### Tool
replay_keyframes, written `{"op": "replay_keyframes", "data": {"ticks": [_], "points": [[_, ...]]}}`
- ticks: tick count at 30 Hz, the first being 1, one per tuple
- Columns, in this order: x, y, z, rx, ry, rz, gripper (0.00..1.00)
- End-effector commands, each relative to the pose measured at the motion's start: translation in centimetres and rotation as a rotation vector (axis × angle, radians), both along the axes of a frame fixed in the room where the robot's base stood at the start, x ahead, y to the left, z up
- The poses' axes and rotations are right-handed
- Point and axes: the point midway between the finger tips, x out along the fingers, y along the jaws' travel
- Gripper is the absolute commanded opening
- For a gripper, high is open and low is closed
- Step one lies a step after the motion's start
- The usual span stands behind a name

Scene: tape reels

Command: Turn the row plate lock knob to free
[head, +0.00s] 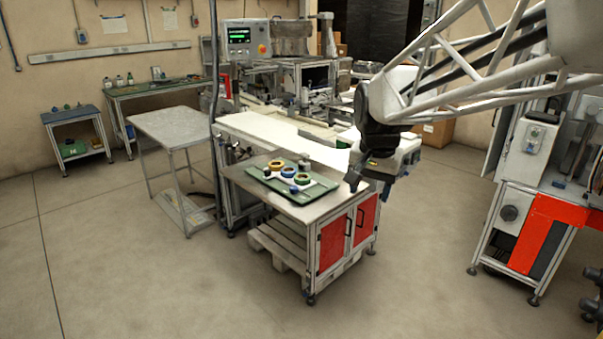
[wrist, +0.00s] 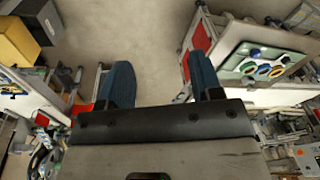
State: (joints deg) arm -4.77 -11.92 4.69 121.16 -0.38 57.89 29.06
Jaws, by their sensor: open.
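A white plate (head: 280,174) with several ring-shaped reels lies in a green tray (head: 321,189) on a steel-topped cart. The reels include a yellow one (head: 276,165), a blue one (head: 289,172) and a green one (head: 303,179). A small blue round piece (head: 293,190) sits at the plate's near side; I cannot tell whether it is the lock knob or which way it is set. My gripper (head: 368,187) is open and empty, right of the tray and apart from it. In the wrist view its blue fingers (wrist: 162,80) are wide apart, with the plate (wrist: 257,60) to their right.
The cart's steel top (head: 250,184) has red doors (head: 334,240) below. A white conveyor (head: 270,133) and machine stand behind it. A thin dark pole (head: 212,80) rises at the cart's left. A grey table (head: 171,124) stands further left. The front floor is clear.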

Motion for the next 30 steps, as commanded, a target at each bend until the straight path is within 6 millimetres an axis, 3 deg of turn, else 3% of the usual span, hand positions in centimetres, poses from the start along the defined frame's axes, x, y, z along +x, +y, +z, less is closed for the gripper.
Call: {"op": "replay_keyframes", "data": {"ticks": [15, 30], "points": [[12.6, 4.0, -0.9, 0.025, 0.045, -0.185, 0.59], [23.9, 8.9, -4.2, 0.038, 0.085, -0.365, 0.59]]}}
